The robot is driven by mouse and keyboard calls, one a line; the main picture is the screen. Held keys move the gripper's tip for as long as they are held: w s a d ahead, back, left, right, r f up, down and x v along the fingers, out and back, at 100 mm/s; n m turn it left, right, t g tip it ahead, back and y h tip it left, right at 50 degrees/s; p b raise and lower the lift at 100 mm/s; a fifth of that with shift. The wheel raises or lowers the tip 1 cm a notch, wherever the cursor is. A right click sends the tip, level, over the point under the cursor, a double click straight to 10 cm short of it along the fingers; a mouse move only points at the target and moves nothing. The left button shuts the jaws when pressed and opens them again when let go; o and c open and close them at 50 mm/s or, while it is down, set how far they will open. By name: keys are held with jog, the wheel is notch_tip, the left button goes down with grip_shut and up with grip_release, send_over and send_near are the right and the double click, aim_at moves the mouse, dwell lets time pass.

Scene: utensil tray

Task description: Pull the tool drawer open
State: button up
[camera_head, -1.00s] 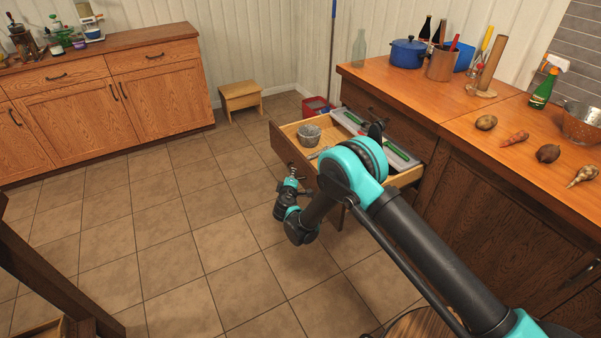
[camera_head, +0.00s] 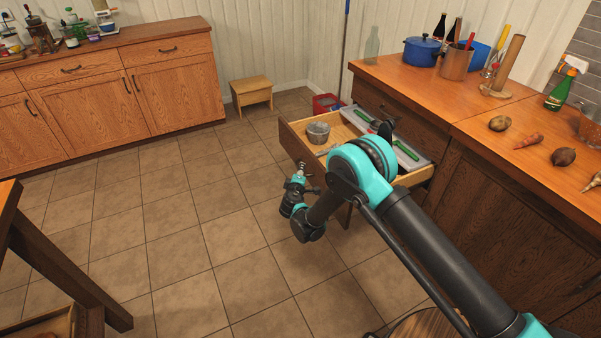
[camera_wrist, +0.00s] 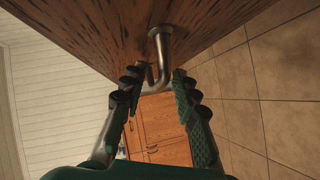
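The tool drawer (camera_head: 291,145) stands well out from the wooden cabinet on the right, its inside showing. It holds a grey metal cup (camera_head: 318,132) and a pale tray with green-handled tools (camera_head: 405,149). My gripper (camera_head: 299,178) is at the drawer's outer front, partly hidden by my arm. Finger contact is hard to make out. The handle is not clear in the head view.
The floor (camera_head: 190,230) in front of the drawer is clear. A wooden stool (camera_head: 251,92) and a red bin (camera_head: 326,103) stand behind. The right counter (camera_head: 440,100) carries a blue pot, bottles and vegetables. A dark wooden frame (camera_head: 60,265) is at lower left.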

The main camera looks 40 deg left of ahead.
jog(key=v, duration=1.2)
jog(key=shift+s+f, duration=0.1)
